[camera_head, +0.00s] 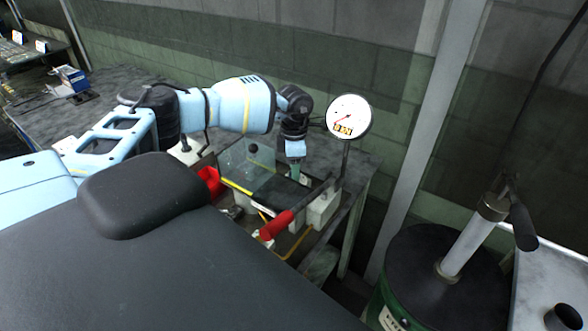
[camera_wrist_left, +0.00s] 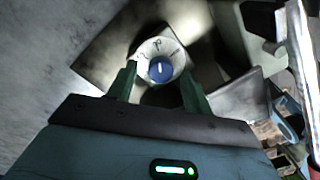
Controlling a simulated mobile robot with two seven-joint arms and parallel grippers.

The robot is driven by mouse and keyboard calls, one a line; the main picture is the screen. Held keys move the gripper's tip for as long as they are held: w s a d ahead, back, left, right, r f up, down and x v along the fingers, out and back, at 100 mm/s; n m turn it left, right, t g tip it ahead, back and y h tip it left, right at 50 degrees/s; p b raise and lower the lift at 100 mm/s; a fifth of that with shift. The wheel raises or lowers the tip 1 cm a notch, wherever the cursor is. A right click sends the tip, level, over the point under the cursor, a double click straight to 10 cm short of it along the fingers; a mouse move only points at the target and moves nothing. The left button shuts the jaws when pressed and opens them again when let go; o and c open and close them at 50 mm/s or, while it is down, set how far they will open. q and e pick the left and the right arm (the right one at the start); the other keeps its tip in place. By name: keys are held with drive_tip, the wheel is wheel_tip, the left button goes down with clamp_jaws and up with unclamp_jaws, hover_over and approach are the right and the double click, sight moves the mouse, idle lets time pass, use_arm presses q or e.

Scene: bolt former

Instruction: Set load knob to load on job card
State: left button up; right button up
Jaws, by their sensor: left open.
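The load knob (camera_wrist_left: 160,70) shows in the left wrist view as a blue round knob with a white pointer line, set in a pale dial (camera_wrist_left: 158,48) with dark marks. My left gripper (camera_wrist_left: 158,75) is open, with one green finger on each side of the knob's lower part. I cannot tell whether the fingers touch it. In the head view my left gripper (camera_head: 295,170) points down behind the clear guard of the bench machine, and the knob is hidden there. The job card cannot be made out in either view. My right gripper is not in view.
A lever with a red handle (camera_head: 277,224) and a clear guard (camera_head: 246,165) lie close in front. A green drum (camera_head: 440,270) stands at right.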

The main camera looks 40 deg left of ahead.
use_arm(q)
drive_tip(key=shift+f, duration=0.4)
drive_tip(key=shift+c, duration=0.2)
drive_tip(key=c, duration=0.9)
drive_tip(key=shift+n, duration=0.3)
drive_tip(key=n, duration=0.6)
drive_tip(key=shift+n, duration=0.3)
drive_tip(key=n, duration=0.6)
drive_tip(key=shift+r+n, duration=0.1)
drive_tip(key=shift+n, duration=0.3)
